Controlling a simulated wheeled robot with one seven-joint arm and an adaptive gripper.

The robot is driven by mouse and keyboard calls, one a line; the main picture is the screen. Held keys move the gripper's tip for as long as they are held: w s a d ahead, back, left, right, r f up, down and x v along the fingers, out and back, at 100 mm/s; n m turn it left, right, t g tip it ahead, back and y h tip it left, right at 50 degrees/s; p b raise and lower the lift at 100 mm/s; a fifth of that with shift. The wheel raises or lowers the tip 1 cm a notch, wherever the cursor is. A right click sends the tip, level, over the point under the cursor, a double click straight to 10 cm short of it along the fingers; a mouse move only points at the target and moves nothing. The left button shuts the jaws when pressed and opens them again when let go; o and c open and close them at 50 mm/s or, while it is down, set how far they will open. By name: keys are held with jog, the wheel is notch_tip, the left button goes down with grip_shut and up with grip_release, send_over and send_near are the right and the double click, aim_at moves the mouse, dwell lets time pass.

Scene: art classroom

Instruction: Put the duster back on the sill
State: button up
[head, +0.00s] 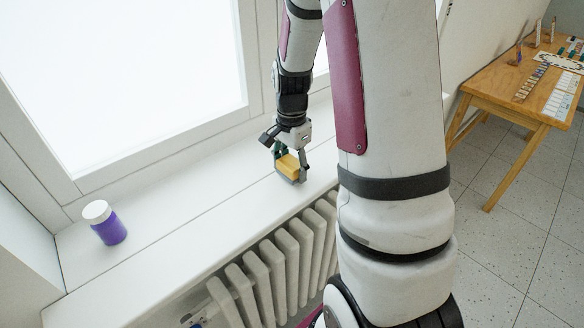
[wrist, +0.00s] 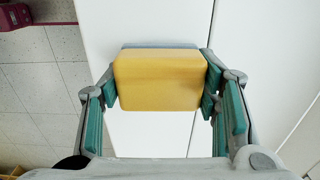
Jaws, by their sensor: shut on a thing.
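The duster (head: 288,167) is a yellow block with a grey underside. My gripper (head: 289,160) is shut on it, over the white window sill (head: 170,225). In the wrist view the duster (wrist: 160,80) sits between the two green-padded fingers of my gripper (wrist: 160,85), one pad on each short side. The duster is at or just above the sill surface near its front edge. I cannot tell whether it touches the sill.
A purple jar (head: 106,223) with a white lid stands at the sill's left end. A radiator (head: 270,262) is below the sill's front edge. A wooden table (head: 510,85) with small items stands at the right. The sill between jar and duster is clear.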

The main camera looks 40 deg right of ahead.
jog(key=shift+f, duration=0.45)
jog(key=o, duration=1.2)
jog(key=shift+f, duration=0.15)
